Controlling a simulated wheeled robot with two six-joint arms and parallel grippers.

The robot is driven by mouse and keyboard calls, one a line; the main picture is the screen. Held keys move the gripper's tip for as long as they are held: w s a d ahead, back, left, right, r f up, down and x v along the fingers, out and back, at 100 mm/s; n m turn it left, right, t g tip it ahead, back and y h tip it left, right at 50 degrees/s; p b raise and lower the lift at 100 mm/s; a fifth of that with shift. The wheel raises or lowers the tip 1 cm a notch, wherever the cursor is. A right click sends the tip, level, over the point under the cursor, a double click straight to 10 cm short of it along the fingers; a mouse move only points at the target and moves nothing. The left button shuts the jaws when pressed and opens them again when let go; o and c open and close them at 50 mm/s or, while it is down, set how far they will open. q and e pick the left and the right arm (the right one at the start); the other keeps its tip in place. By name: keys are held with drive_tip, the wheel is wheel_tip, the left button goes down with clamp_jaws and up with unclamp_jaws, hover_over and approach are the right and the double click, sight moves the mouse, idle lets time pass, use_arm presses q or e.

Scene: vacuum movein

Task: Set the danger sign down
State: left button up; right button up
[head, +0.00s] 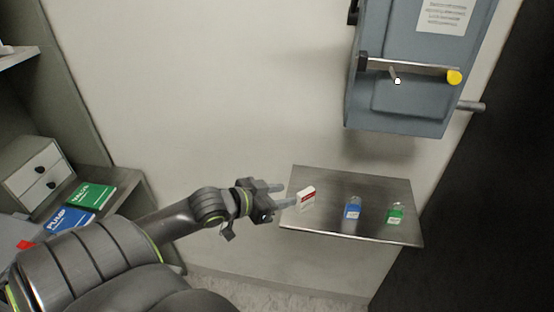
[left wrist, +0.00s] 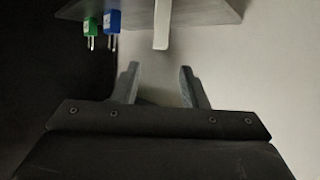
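The danger sign (head: 306,196), a small white card with a red band, stands on the left part of the grey metal shelf (head: 335,179). In the left wrist view the sign (left wrist: 162,25) shows as a narrow white strip, nearly edge-on, beyond my fingertips. My left gripper (head: 285,196) is just left of the sign, pointing at it. Its two fingers (left wrist: 160,78) are apart with nothing between them, and a gap shows between the fingertips and the sign. My right gripper is not in view.
A blue padlock-like object (head: 352,209) and a green one (head: 395,214) stand right of the sign. A grey-blue cabinet (head: 405,95) with a yellow-tipped lever hangs above. Green (head: 91,196) and blue (head: 65,219) booklets lie on a left shelf beside a drawer unit (head: 33,172).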

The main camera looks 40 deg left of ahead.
use_arm(q)
drive_tip(key=shift+s+r, duration=0.25)
drive_tip(key=shift+s, duration=0.3)
drive_tip(key=s+a+f+n+g+y, duration=0.1)
drive_tip(key=a+f+n+y, duration=0.1)
drive_tip(key=a+f, duration=0.6)
drive_tip(key=s+a+f+n+g+y, duration=0.1)
drive_tip(key=a+f+g+y, duration=0.15)
drive_tip(key=f, duration=0.95)
drive_tip(key=s+a+f+n+g, duration=0.15)
drive_tip(key=s+f, duration=0.35)
drive_tip(key=f, duration=0.5)
drive_tip(key=s+d+f+g, duration=0.2)
drive_tip(key=s+f, duration=0.4)
drive_tip(key=f, duration=0.1)
drive_tip(key=s+d+f+g, duration=0.1)
drive_tip(key=s+d+f, duration=0.2)
drive_tip(key=s+f, duration=0.4)
drive_tip(key=s+d+f+g, duration=0.2)
drive_tip(key=s+d+f, duration=0.2)
drive_tip(key=s+d, duration=0.2)
drive_tip(key=s+d+f+m+g, duration=0.1)
drive_tip(key=s+d+f+g, duration=0.1)
drive_tip(key=s+d+f, duration=0.3)
drive_tip(key=s+d, duration=0.1)
drive_tip(key=s, duration=0.3)
drive_tip(key=shift+f, duration=0.25)
drive_tip(key=shift+h, duration=0.25)
